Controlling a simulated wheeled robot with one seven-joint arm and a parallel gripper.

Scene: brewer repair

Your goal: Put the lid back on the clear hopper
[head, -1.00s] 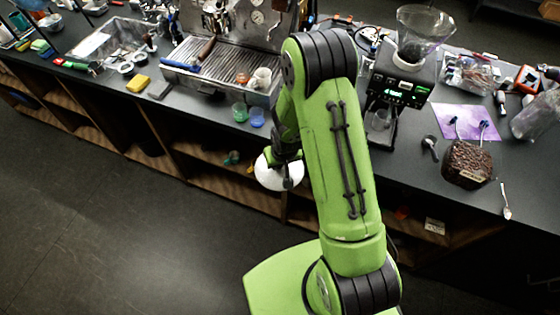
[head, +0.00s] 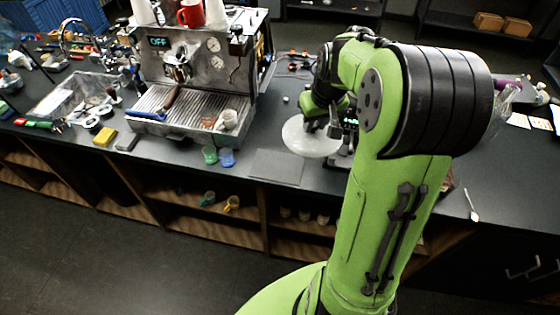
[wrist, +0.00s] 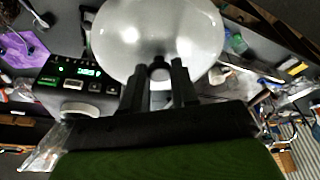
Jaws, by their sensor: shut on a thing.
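The lid (head: 311,138) is a pale, round, shallow disc. It is held in my gripper (head: 318,118), over the counter just right of the espresso machine. In the wrist view the lid (wrist: 158,32) fills the upper middle, and the two dark fingers of my gripper (wrist: 160,78) are shut on its small knob. The grinder shows by its green-lit panel (wrist: 78,76) left of the lid in the wrist view. The clear hopper cannot be made out now; my arm covers the grinder's top in the head view.
The espresso machine (head: 190,75) stands left of my gripper, with a green cup (head: 209,154) and a blue cup (head: 227,157) at its front. A dark flat mat (head: 276,167) lies below the lid. A spoon (head: 472,205) lies near the counter's right front edge.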

